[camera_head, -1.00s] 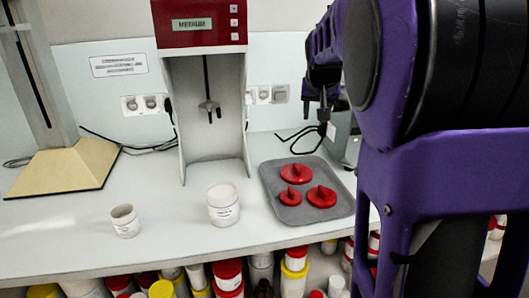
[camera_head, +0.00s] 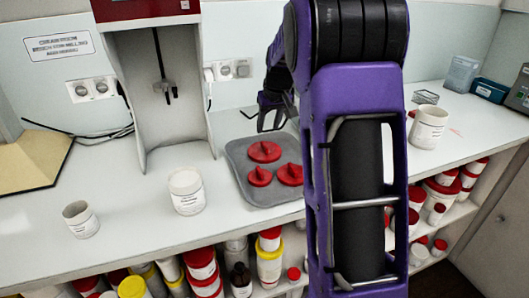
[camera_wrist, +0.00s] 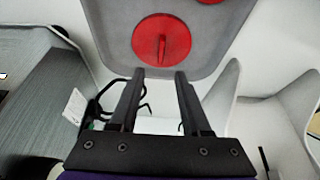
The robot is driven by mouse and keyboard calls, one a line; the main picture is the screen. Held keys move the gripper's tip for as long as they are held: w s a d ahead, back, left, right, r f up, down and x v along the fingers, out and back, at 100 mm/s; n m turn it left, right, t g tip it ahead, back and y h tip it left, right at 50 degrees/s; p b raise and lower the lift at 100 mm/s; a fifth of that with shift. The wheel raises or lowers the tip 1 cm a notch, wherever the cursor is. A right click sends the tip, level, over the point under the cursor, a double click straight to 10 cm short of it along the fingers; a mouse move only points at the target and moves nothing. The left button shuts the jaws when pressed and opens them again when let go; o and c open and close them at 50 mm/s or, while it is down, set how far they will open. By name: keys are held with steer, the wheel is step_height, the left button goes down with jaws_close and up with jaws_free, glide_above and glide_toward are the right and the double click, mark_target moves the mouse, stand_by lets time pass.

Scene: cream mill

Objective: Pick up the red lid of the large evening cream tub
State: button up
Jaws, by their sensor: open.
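Three red lids with raised grips lie on a grey tray (camera_head: 236,147) on the bench: a back lid (camera_head: 264,152), a front-left lid (camera_head: 260,177) and a right lid (camera_head: 290,174). I cannot tell from any marking which belongs to the large evening cream tub. My gripper (camera_head: 272,122) is open and empty, over the back edge of the tray. In the wrist view, one red lid (camera_wrist: 161,42) lies just beyond my open fingertips (camera_wrist: 160,73), its grip lined up between them. Another lid is cut off at the top edge.
Open white tubs stand on the bench: a small one (camera_head: 81,219), a medium one (camera_head: 187,191) and a large one (camera_head: 429,127) at right. Their labels are unreadable. A mill with a red head (camera_head: 145,10) stands behind. Shelves below hold several capped tubs.

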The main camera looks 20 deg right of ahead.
mark_target(265, 145)
steer(key=x, duration=0.2)
steer(key=shift+w+f, duration=0.2)
steer(key=shift+f, duration=0.15)
steer(key=x, duration=0.2)
steer(key=s+b+x, duration=0.1)
steer(key=x, duration=0.1)
steer(key=shift+w+f, duration=0.2)
steer(key=shift+f, duration=0.25)
steer(key=shift+w+f, duration=0.15)
steer(key=shift+f, duration=0.15)
jaws_close()
